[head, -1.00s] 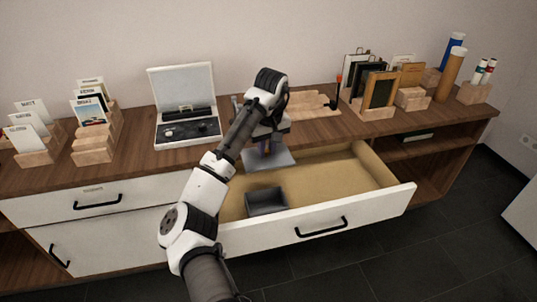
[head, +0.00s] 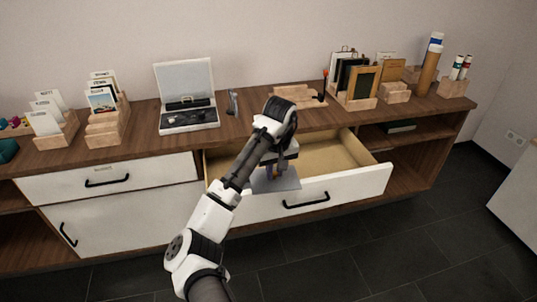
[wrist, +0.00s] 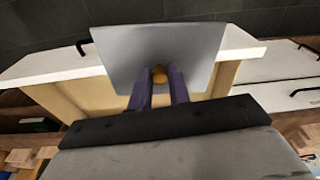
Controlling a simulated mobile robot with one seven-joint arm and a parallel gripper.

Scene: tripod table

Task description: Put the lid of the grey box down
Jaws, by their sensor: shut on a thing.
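The lid (head: 282,184) is a flat grey plate. My gripper (head: 268,171) is shut on the lid's small orange-brown knob and holds the plate up by the drawer front in the head view. In the wrist view my purple fingers (wrist: 160,84) close on the knob (wrist: 159,72) of the lid (wrist: 150,42), and the plate overlaps the drawer's front edge. The grey box is not visible now; the lid and my arm cover much of the drawer's left part.
The drawer (head: 345,188) stands open with a bare light-brown floor at its right. On the wooden counter (head: 240,125) stand a case with a raised lid (head: 185,80), card holders (head: 108,125), frames (head: 360,84) and tubes (head: 430,72). Dark floor lies in front.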

